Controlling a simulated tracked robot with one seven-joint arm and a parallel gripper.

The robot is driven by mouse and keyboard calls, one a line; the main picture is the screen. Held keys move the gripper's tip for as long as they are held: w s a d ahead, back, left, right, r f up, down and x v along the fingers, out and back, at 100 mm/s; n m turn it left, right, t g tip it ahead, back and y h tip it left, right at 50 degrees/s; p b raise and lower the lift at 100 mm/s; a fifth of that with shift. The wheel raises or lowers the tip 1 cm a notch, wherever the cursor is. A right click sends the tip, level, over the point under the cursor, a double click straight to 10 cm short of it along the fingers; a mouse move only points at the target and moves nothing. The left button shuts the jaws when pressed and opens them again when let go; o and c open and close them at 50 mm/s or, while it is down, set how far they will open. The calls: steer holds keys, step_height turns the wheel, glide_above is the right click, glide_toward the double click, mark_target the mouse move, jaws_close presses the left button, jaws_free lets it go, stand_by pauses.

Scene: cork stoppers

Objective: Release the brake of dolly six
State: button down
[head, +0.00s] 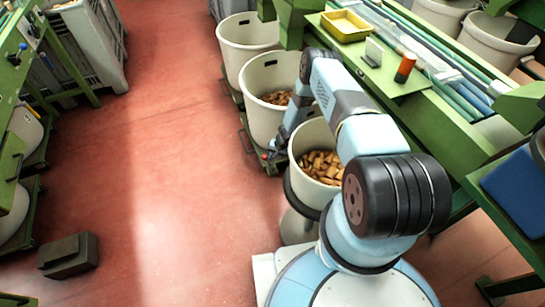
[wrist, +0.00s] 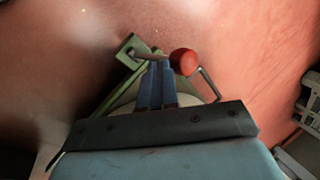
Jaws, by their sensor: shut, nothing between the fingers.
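A green dolly (head: 243,124) carries a cream bin (head: 258,118) with corks inside, left of my arm in the head view. No number on it is readable. In the wrist view, a red round knob (wrist: 183,62) sits at the end of a short metal lever (wrist: 150,57) by the green dolly frame (wrist: 114,88). My gripper (wrist: 157,66) is shut and empty, its blue fingertips beside the knob, just left of it and close to the lever. Whether they touch is unclear. In the head view, my gripper (head: 276,154) is small, low beside the bin.
Another cream bin (head: 248,42) stands behind, and a cork-filled bin (head: 317,140) stands nearer, partly behind my arm. A green bench (head: 405,78) runs along the right. A dark block (head: 68,256) lies on the left floor. The red floor (head: 170,150) between is clear.

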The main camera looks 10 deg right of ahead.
steer(key=shift+s+a+f, duration=0.15)
steer(key=shift+s+a, duration=0.05)
steer(key=shift+a, duration=0.75)
